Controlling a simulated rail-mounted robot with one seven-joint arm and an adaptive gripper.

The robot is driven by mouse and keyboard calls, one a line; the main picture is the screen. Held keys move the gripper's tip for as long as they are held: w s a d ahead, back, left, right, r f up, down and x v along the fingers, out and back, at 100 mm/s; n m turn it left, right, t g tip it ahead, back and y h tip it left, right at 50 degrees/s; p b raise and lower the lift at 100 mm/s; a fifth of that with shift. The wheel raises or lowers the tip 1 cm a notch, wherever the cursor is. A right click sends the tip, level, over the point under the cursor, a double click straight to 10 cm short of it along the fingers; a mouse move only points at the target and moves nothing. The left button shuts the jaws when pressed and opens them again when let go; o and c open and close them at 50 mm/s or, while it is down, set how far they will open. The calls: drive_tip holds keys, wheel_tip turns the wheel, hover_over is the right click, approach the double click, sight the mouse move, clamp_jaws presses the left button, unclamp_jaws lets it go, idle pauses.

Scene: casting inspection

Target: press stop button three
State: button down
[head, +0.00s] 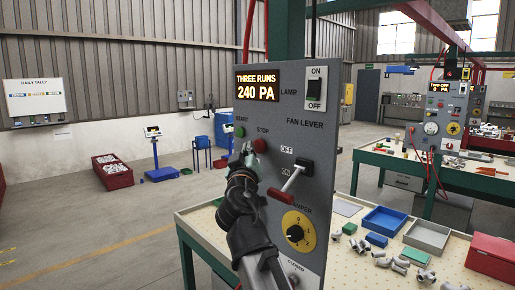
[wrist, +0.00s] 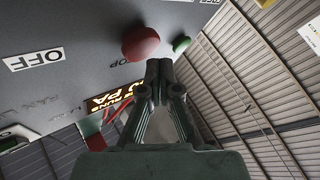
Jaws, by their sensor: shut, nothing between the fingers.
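The red stop button (head: 260,145) is on the grey control panel (head: 300,140), under the word STOP and right of the green start button (head: 240,131). The panel's display (head: 257,87) reads "THREE RUNS 240 PA". My gripper (head: 248,152) is shut and empty, just left of and slightly below the red button in the head view. In the wrist view the red button (wrist: 141,43) is left of and above my shut fingertips (wrist: 160,66), and the green button (wrist: 181,43) is to their upper right. I cannot tell whether the fingertips touch the panel.
A pegboard bench (head: 345,262) with a blue tray (head: 384,220) and castings stands to the right. A second panel (head: 440,115) stands behind.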

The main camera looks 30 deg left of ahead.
drive_tip(key=shift+w+d, duration=0.1)
drive_tip(key=shift+w, duration=0.25)
drive_tip(key=shift+w+d+b, duration=0.15)
drive_tip(key=shift+w+b, duration=0.35)
drive_tip(key=shift+b, duration=0.05)
idle(0.9)
drive_tip(key=shift+s, duration=0.1)
drive_tip(key=shift+s+a+b, duration=0.25)
drive_tip(key=shift+s+b, duration=0.4)
drive_tip(key=shift+s, duration=0.15)
drive_tip(key=s+b, duration=0.1)
drive_tip(key=s, duration=0.1)
drive_tip(key=s+a+b, duration=0.1)
drive_tip(key=s, duration=0.1)
drive_tip(key=shift+s+b, duration=0.4)
drive_tip(key=shift+f, duration=0.1)
idle(0.6)
